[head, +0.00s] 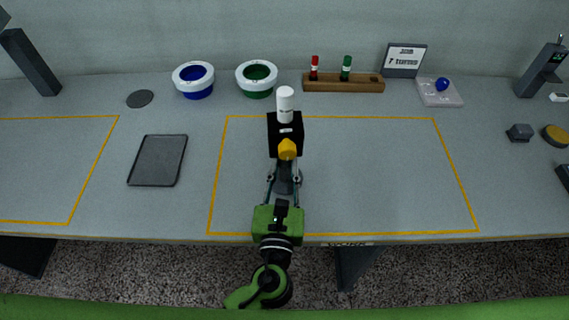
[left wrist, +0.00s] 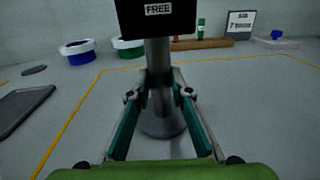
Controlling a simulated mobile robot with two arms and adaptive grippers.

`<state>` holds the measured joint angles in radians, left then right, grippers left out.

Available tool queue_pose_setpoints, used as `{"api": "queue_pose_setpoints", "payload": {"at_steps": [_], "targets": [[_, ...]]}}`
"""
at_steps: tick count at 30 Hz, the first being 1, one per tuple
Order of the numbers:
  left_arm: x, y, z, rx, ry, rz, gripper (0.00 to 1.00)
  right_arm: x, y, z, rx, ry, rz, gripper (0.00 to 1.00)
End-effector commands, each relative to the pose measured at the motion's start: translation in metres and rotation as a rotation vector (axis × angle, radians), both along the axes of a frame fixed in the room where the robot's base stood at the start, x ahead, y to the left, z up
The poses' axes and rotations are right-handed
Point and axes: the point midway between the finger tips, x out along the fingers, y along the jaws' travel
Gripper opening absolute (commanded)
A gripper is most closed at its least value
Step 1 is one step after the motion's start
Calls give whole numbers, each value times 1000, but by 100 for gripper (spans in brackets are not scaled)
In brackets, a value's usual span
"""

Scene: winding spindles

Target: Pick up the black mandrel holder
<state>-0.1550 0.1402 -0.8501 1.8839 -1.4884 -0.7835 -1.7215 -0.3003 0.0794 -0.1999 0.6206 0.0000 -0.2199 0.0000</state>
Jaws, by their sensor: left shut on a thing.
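The black mandrel holder (head: 273,138) stands upright inside the yellow-outlined area in the middle of the table. It has a black block on a grey post, a white cylinder (head: 285,104) on top and a yellow knob (head: 287,149) at the front. In the left wrist view its block (left wrist: 158,22) bears a "FREE" label, and the post runs down to a round grey base (left wrist: 162,127). My left gripper (head: 284,179) is shut on the post below the block, its fingers (left wrist: 159,94) on either side. The base appears to rest on the table. My right gripper is not in view.
A dark tray (head: 158,161) lies to the left. Behind stand a blue-and-white bowl (head: 194,80), a green-and-white bowl (head: 257,79) and a wooden rack (head: 343,84) with red and green markers. The outlined area right of the holder is clear.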

Motion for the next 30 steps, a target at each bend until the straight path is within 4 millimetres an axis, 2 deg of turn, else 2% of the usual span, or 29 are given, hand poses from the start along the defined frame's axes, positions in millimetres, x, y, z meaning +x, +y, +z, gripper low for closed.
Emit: {"api": "queue_pose_setpoints", "payload": {"at_steps": [1,10,22,30], "targets": [[1,0,9,-1,-5,0,0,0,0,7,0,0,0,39],[-3,-1,38,0,-3,-1,0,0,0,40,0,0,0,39],[-52,-1,97,-2,-2,-1,0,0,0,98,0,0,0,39],[-110,-1,116,-1,-1,-1,0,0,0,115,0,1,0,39]]}}
